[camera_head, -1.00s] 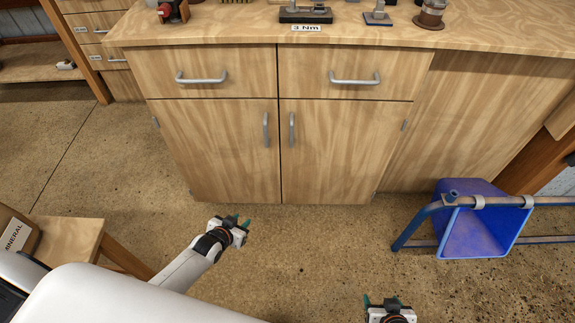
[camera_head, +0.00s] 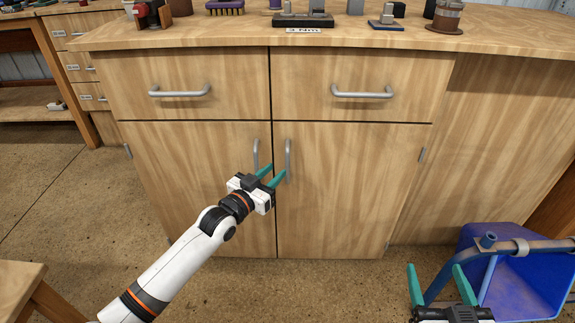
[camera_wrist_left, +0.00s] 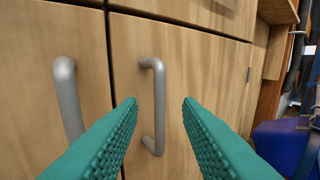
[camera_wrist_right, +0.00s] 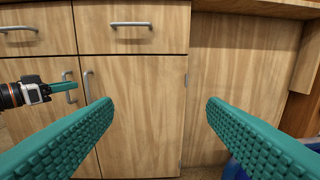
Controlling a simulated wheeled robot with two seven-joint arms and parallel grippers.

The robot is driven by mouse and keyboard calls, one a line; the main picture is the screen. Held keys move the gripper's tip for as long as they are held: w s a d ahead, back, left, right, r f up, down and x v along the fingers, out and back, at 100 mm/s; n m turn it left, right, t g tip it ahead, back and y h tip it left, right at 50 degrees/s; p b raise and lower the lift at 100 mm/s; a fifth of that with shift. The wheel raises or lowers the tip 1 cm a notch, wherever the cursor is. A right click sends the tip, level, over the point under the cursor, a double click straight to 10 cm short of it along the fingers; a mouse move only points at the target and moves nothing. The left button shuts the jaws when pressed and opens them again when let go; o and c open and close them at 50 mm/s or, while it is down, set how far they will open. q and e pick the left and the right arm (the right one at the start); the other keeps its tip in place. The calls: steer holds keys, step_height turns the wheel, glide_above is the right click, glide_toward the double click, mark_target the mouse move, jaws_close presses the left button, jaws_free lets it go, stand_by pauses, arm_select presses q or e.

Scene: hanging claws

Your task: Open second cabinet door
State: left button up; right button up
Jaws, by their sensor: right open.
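The wooden cabinet has two shut doors side by side, a left door (camera_head: 200,180) and a right door (camera_head: 345,190). Each has a vertical grey handle near the middle seam: the left handle (camera_head: 256,156) and the right handle (camera_head: 288,160). My left gripper (camera_head: 275,176) is open in front of the right door's handle. In the left wrist view this handle (camera_wrist_left: 157,105) stands beyond and between the teal fingertips, with no visible grip on it. My right gripper (camera_head: 437,285) is open and empty, lower right, away from the cabinet front.
Two shut drawers with horizontal handles, left (camera_head: 180,92) and right (camera_head: 362,93), sit above the doors. A blue bin (camera_head: 530,290) with a blue metal frame stands at lower right, near my right gripper. A wooden stool (camera_head: 30,290) is at lower left.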

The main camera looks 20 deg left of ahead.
mark_target(286, 162)
arm_select(q)
steer(key=b+x, duration=0.1)
steer(key=x, duration=0.5)
steer(key=shift+w+f+b, duration=0.1)
steer(key=shift+b, duration=0.2)
steer(key=shift+w+d, duration=0.15)
steer(key=shift+w, duration=0.25)
arm_select(e)
step_height(286, 162, up, 7)
steer(key=s+t+y, duration=0.1)
steer(key=t+y, duration=0.1)
steer(key=t, duration=0.3)
steer(key=shift+s+a+r+t, duration=0.2)
steer(key=shift+a+t, duration=0.1)
steer(key=shift+a, duration=0.15)
arm_select(q)
jaws_close()
